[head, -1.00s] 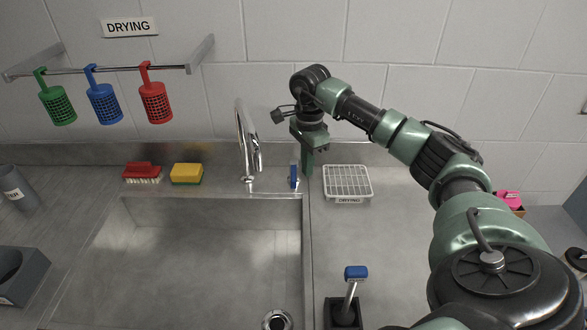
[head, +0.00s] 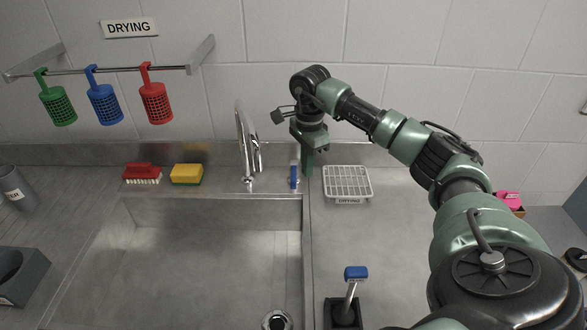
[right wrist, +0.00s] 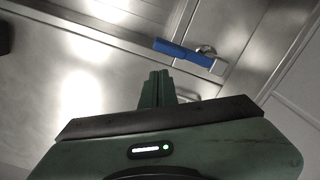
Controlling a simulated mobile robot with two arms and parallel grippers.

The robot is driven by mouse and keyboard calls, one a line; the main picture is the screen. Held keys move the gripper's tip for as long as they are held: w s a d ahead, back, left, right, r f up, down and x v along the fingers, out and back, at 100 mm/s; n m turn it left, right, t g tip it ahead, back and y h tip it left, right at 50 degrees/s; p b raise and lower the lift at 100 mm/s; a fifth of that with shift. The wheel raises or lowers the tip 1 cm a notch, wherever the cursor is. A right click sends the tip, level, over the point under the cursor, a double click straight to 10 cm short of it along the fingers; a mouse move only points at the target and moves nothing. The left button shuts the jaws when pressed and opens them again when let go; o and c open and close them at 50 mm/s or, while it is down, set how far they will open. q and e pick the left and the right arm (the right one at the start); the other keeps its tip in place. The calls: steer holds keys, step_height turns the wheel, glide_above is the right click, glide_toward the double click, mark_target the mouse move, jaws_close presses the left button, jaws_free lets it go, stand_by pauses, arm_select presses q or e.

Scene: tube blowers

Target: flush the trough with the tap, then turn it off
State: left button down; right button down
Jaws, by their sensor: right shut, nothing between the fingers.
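The chrome tap (head: 244,145) stands behind the steel trough (head: 190,255), its spout curving over the trough's back edge. No stream of water is clearly visible from it. The tap's blue lever (head: 294,177) is at the back ledge, right of the spout. My right gripper (head: 309,170) is shut and empty, pointing down just right of the lever. In the right wrist view the closed fingers (right wrist: 158,76) are close to the blue lever (right wrist: 182,52), with a small gap seen between them. My left gripper is out of view.
A red brush (head: 142,173) and a yellow sponge (head: 187,173) lie on the back ledge left of the tap. A white wire rack (head: 348,182) is right of my gripper. A blue-topped brush (head: 356,273) stands in a dark holder at the front.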

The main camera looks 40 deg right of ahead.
mark_target(293, 176)
steer(key=shift+f, duration=0.1)
stand_by(0.6)
steer(key=shift+f+b, duration=0.85)
steer(key=shift+f, duration=0.6)
steer(key=shift+w+a, duration=0.1)
steer(key=shift+a, duration=0.05)
steer(key=r+p, duration=0.1)
steer(key=w+a+r+p, duration=0.2)
steer(key=r, duration=0.1)
steer(key=shift+w+a+r+p, duration=0.1)
steer(key=shift+w+a+p, duration=0.05)
steer(key=shift+a+p, duration=0.15)
steer(key=shift+r, duration=0.3)
stand_by(0.7)
steer(key=shift+f, duration=0.15)
